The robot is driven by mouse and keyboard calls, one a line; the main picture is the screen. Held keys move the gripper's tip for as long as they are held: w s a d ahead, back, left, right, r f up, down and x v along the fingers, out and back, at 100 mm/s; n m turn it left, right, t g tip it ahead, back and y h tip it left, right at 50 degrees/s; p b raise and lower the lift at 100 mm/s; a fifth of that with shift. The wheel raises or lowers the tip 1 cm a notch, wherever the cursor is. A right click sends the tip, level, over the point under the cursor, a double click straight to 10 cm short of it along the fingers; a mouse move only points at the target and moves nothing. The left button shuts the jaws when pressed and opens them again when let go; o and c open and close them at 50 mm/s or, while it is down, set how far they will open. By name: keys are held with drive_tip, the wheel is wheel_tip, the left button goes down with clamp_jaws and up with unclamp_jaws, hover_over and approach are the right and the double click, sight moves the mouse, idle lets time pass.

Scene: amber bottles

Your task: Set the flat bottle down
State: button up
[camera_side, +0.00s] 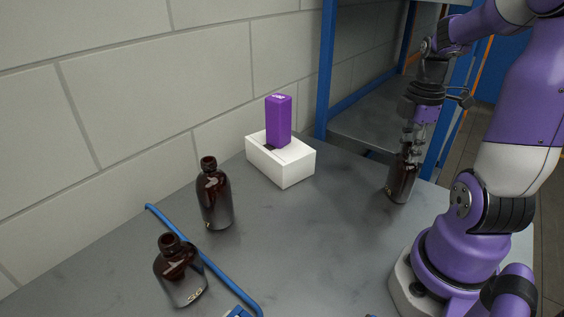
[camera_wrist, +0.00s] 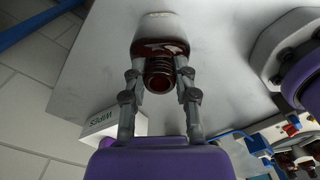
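The flat bottle is dark amber glass with a screw neck. In the side view the flat bottle (camera_side: 401,183) is at the right of the grey table, nearly upright under my gripper (camera_side: 409,158). Its base is at or very close to the table top; I cannot tell if it touches. In the wrist view the flat bottle (camera_wrist: 160,48) lies between both fingers of my gripper (camera_wrist: 159,76), its open neck pointing at the camera. The fingers press on either side at its shoulders. In the side view the fingers partly hide its upper part.
Two other amber bottles, one upright (camera_side: 214,196) and one nearer (camera_side: 180,274), stand at the left by a blue rail (camera_side: 232,285). A white box (camera_side: 283,168) with a purple block (camera_side: 278,120) is near the wall. Table between them and my gripper is clear.

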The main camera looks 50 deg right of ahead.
drive_tip(key=o, duration=0.4)
wheel_tip(320, 180, up, 12)
drive_tip(key=f, duration=0.1)
drive_tip(key=w+a+f+m+t, duration=0.1)
drive_tip(key=w+a+m+t, duration=0.1)
drive_tip(key=a, duration=0.4)
drive_tip(key=w+a+f+m+t, duration=0.1)
drive_tip(key=w+a+m, duration=0.1)
drive_tip(key=a+m, duration=0.2)
drive_tip(key=w+a+f+m+t, duration=0.2)
drive_tip(key=a+m, duration=0.1)
drive_tip(key=a, duration=0.7)
drive_tip(key=shift+w+t, duration=0.15)
drive_tip(key=shift+t, duration=0.15)
